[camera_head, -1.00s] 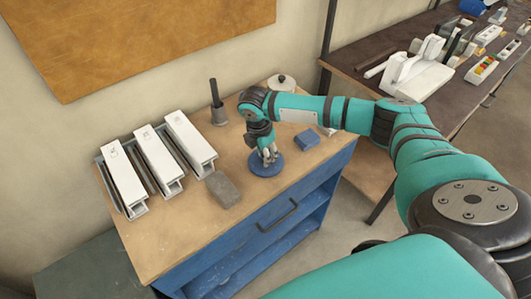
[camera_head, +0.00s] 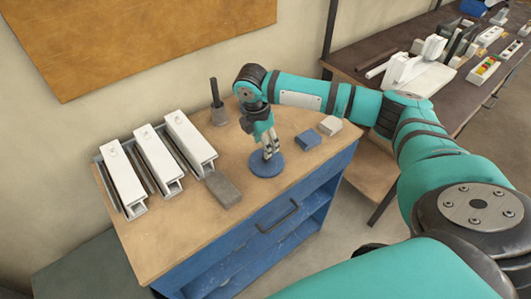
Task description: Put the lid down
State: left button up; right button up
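A flat round blue disc (camera_head: 266,166), which looks like the lid, lies on the wooden bench top near its front edge. My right gripper (camera_head: 270,156) comes down over it from above, with its fingertips at or just above the middle of the disc. The fingers look close together, but I cannot tell whether they touch the disc or hold a knob on it. My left gripper is not in view.
Several white clamp profiles (camera_head: 160,160) stand on the bench's left, with a grey block (camera_head: 222,188) beside them. A dark upright tool (camera_head: 216,102) stands behind. A blue block (camera_head: 307,140) and a pale block (camera_head: 330,125) lie right of the disc.

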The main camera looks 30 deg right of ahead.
notch_tip(320, 180, up, 6)
jog(key=shift+a+b, duration=0.4)
jog(key=shift+a, duration=0.05)
jog(key=shift+s, duration=0.1)
